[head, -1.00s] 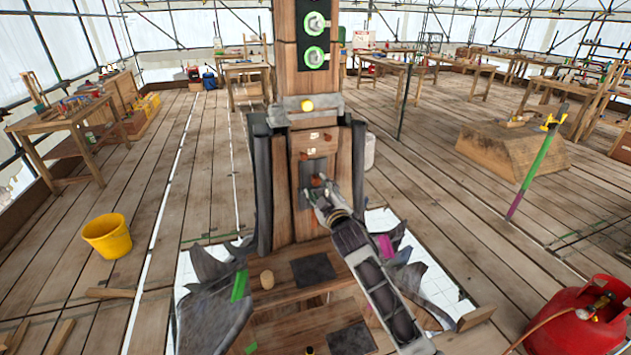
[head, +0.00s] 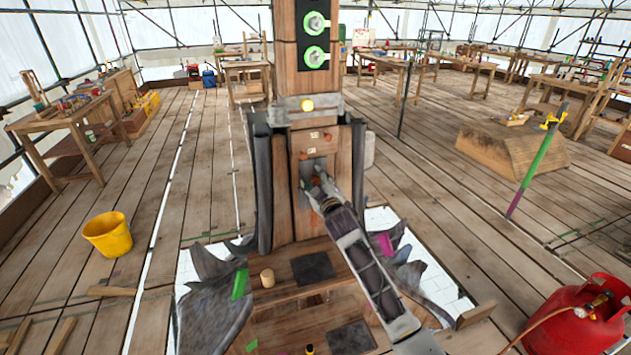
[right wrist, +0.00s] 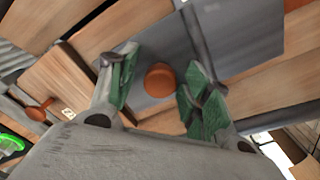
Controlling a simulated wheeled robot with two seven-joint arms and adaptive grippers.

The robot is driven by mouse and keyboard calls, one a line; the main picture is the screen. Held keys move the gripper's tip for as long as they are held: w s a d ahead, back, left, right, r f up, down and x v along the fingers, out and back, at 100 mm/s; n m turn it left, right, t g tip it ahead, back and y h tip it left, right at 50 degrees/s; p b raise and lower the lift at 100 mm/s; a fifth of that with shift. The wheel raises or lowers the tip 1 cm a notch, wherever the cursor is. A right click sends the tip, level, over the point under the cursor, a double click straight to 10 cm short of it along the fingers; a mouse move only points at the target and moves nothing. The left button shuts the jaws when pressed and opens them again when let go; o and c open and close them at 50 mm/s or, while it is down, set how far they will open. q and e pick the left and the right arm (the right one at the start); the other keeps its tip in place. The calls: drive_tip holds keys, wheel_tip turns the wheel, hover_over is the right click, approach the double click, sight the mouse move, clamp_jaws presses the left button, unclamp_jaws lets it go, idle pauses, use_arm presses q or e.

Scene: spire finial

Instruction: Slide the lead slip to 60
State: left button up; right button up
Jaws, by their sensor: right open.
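The lead slip is a grey plate (head: 315,165) set in the wooden front of the spire post. In the right wrist view the grey plate (right wrist: 235,35) carries a round copper-brown knob (right wrist: 160,80). My right gripper (head: 317,185) is at the plate, reaching in from the lower right. Its green-padded fingers (right wrist: 160,88) stand open on either side of the knob, with gaps showing between pads and knob. The gripper hides the plate's lower part in the head view. The small labels on the wood are too small to read. My left gripper is not in view.
A second copper-brown peg (right wrist: 40,110) sticks out beside the plate. Dark lead sheets (head: 215,295) lie around the post's base. A yellow bucket (head: 108,235) stands at left and a red gas cylinder (head: 580,320) at lower right. Open plank floor lies on both sides.

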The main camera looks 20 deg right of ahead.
clamp_jaws()
drive_tip(key=shift+f, duration=0.1)
wheel_tip(320, 180, down, 5)
drive_tip(key=shift+r+b, duration=0.1)
drive_tip(key=shift+b, duration=1.15)
unclamp_jaws()
drive_tip(key=shift+r, duration=0.1)
